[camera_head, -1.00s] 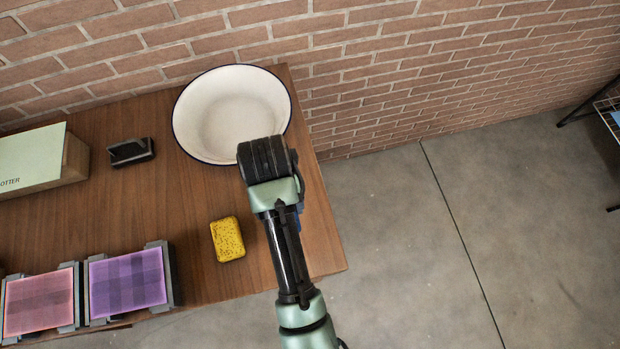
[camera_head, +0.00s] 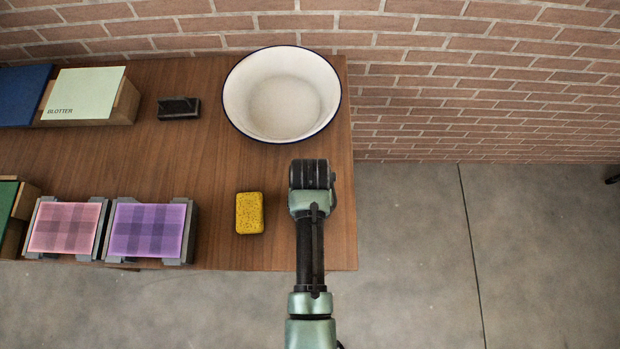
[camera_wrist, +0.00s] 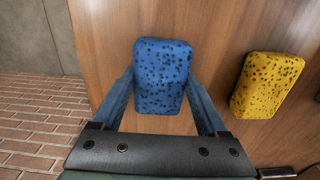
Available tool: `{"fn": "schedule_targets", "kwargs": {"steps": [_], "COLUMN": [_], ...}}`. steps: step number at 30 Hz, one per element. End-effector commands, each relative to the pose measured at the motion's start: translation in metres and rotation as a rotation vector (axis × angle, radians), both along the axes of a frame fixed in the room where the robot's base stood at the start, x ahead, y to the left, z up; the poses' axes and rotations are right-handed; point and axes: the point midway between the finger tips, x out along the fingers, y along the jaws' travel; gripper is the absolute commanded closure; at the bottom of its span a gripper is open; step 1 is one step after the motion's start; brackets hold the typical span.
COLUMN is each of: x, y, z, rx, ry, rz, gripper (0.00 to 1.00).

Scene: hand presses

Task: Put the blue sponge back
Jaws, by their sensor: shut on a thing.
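The blue sponge (camera_wrist: 162,77) with dark specks is between the two fingers of my gripper (camera_wrist: 162,100) in the wrist view. The fingers touch it on both sides, so my gripper is shut on it, over the brown wooden table. In the head view, my own arm hides the blue sponge and the fingertips. A yellow sponge (camera_head: 249,213) lies on the table just left of my arm. It also shows at the right in the wrist view (camera_wrist: 267,85).
A white basin (camera_head: 281,95) with a blue rim stands beyond my arm. A dark block (camera_head: 179,108), a blotter box (camera_head: 85,95) and pads with pink (camera_head: 66,228) and purple (camera_head: 147,231) sheets stand left. The table (camera_head: 215,165) ends just right of my arm.

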Motion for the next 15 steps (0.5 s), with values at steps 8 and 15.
{"fn": "schedule_targets", "kwargs": {"steps": [8, 15], "x": [-0.0001, 0.0000], "y": [0.0000, 0.0000], "z": [-0.0042, -0.0027], "rx": [0.000, 0.000], "ry": [0.001, 0.000], "rz": [0.000, 0.000], "gripper": [0.69, 0.00]}}
